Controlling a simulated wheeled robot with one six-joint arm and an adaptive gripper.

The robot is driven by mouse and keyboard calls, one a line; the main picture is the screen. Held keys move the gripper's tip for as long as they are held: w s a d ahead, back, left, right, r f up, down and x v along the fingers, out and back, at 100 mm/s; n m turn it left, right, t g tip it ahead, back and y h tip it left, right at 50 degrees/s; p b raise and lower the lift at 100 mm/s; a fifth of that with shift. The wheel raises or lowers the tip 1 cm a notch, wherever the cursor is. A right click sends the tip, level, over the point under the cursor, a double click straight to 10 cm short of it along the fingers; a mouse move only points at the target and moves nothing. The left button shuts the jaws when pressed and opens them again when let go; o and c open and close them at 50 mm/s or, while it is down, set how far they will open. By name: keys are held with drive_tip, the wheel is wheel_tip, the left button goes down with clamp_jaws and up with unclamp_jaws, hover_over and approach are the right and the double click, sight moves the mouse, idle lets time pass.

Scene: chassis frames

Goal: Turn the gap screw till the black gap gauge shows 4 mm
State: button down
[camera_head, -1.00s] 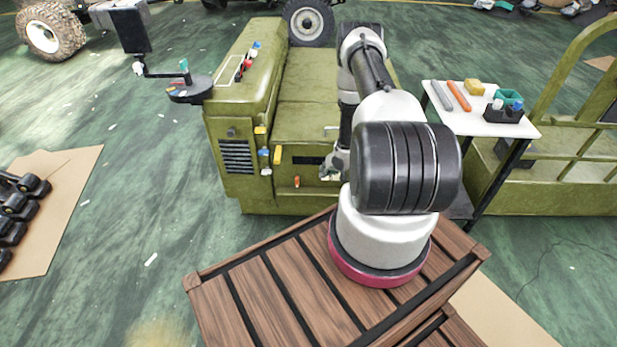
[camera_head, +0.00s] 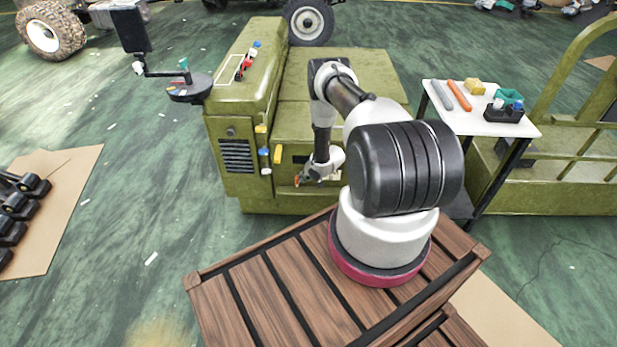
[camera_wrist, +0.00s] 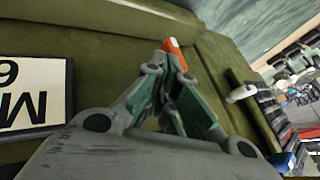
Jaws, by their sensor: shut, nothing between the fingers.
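The olive green machine (camera_head: 240,122) stands ahead, its front panel facing me. A small orange-red piece (camera_head: 297,181) sticks out low on that panel; I cannot tell whether it is the gap screw. My gripper (camera_head: 306,179) is shut and empty, its tips right beside this piece. In the wrist view the orange piece (camera_wrist: 172,46) shows just beyond the shut fingertips (camera_wrist: 168,66); whether they touch is unclear. A dark slot (camera_head: 299,159) on the panel is partly hidden by my arm. It may be the black gap gauge; no reading is legible.
Yellow levers (camera_head: 277,155) and a blue-and-white knob (camera_head: 264,155) stick out left of my gripper. An upside-down white label (camera_wrist: 30,97) is at the wrist view's left. A white side table (camera_head: 482,122) with tools stands right.

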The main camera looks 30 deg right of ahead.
sight(297, 176)
drive_tip(key=shift+w+a+r+g+h, duration=0.2)
drive_tip(key=shift+a+r+g+h, duration=0.15)
drive_tip(key=shift+h, duration=0.25)
idle(0.5)
drive_tip(key=shift+w+a+r, duration=0.1)
drive_tip(key=shift+w+a, duration=0.15)
drive_tip(key=shift+a, duration=0.05)
drive_tip(key=shift+w+a, duration=0.1)
drive_tip(key=shift+a, duration=0.05)
drive_tip(key=shift+w+a+r+n+g, duration=0.15)
drive_tip(key=shift+w+a+n+g, duration=0.05)
drive_tip(key=shift+a+n+g, duration=0.1)
drive_tip(key=shift+h, duration=0.5)
drive_tip(key=shift+w+a, duration=0.6)
drive_tip(key=shift+a, duration=0.4)
